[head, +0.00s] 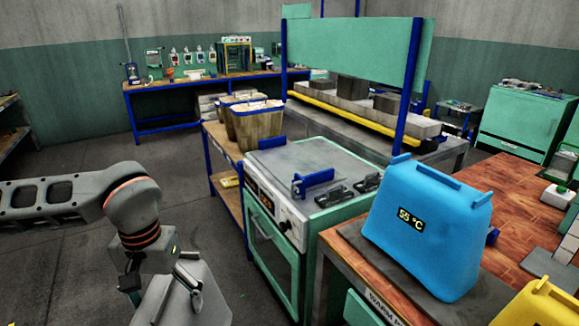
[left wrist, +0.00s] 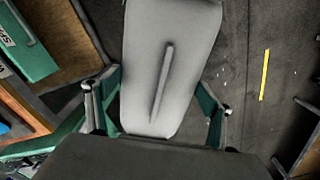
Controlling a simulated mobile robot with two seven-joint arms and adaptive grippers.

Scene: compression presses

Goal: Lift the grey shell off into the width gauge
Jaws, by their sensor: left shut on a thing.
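The grey shell (head: 200,303) hangs in my left gripper (head: 163,281) at the bottom left of the head view, over the floor. Its lower part is cut off by the picture edge. In the left wrist view the shell (left wrist: 150,70) is a smooth grey piece with a raised rib along its middle. The fingers of my left gripper (left wrist: 157,108) are closed against its two sides. I cannot pick out the width gauge with certainty in either view. My right gripper is not in view.
A blue shell (head: 425,230) marked 55 °C stands on a dark plate on the brick-topped bench (head: 502,215). A yellow shell (head: 540,303) shows at the lower right. A green oven-like unit (head: 280,255) stands mid-picture. Floor (head: 85,160) behind my left arm is clear.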

